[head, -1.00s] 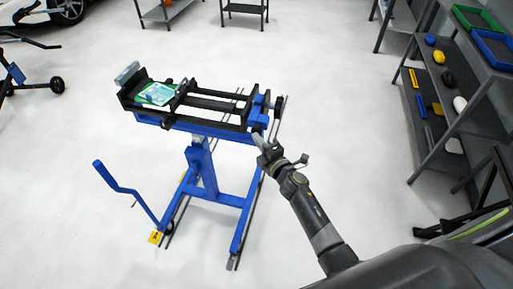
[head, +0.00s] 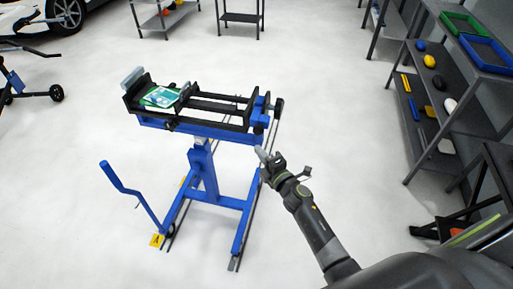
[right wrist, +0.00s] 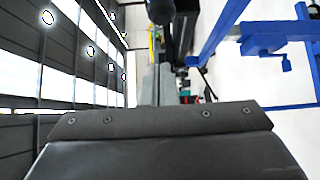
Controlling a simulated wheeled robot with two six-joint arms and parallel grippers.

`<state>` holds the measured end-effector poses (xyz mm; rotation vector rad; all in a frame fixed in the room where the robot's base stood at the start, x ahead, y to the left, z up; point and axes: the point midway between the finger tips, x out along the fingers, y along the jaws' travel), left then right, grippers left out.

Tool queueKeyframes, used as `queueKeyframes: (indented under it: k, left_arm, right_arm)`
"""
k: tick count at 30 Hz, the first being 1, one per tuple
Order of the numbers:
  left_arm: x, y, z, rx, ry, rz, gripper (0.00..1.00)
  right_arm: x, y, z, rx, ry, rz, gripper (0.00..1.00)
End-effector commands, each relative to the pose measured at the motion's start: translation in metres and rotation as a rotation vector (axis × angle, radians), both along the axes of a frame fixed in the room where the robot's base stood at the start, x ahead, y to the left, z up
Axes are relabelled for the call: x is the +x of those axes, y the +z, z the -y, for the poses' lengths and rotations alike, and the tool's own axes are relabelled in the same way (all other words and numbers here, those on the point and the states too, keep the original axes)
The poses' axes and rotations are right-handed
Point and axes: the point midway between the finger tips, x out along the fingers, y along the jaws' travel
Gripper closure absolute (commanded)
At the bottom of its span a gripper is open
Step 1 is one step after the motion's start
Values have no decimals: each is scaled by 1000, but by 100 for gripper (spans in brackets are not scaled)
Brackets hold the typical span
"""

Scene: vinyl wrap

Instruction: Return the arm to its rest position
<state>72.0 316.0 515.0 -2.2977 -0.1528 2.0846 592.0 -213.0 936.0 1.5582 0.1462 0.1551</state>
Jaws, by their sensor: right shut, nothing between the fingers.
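My right gripper (head: 263,157) is shut and empty in the head view. It is just below the right end of the blue lift stand (head: 203,165), with a small visible gap to its frame. The right wrist view shows the closed grey fingers (right wrist: 157,85) in the middle and part of a blue frame (right wrist: 221,30) at the upper right. My left gripper is not in view.
The stand's black top frame (head: 215,108) holds a green and white packet (head: 160,97). Shelves (head: 455,85) with bins and coloured items stand at the right. A blue crank handle (head: 122,180) sticks out left. The floor between stand and shelves is clear.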

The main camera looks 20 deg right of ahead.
Motion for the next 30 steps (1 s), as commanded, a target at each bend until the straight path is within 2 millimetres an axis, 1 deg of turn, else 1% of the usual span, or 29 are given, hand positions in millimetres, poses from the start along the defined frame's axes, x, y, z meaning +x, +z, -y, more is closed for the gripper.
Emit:
queueKeyframes:
  k: [1, 4, 9, 12, 17, 24, 26, 28, 29, 30]
  left_arm:
    - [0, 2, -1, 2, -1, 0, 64]
    - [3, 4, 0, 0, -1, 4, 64]
    - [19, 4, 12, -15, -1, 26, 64]
    - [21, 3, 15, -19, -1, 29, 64]
    - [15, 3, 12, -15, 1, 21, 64]
    - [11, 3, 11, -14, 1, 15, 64]
    - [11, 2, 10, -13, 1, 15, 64]
    - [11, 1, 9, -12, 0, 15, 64]
    - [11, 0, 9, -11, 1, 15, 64]
    - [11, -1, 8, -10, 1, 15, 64]
  right_arm:
    - [-8, 0, 2, -1, -1, -2, 100]
    - [-24, 0, 5, 0, -2, -2, 100]
    - [-51, -1, 10, 1, 0, -2, 100]
    - [-64, -1, 12, 0, 0, -2, 100]
    - [-74, -1, 14, 0, 0, -1, 100]
    - [-76, -1, 15, 2, -1, -1, 100]
    - [-77, -7, 16, 15, -6, -16, 100]
    - [-80, -25, 21, 58, -26, -58, 100]
    - [-83, -37, 24, 86, -40, -87, 100]
    - [-87, -57, 29, 133, -65, -132, 100]
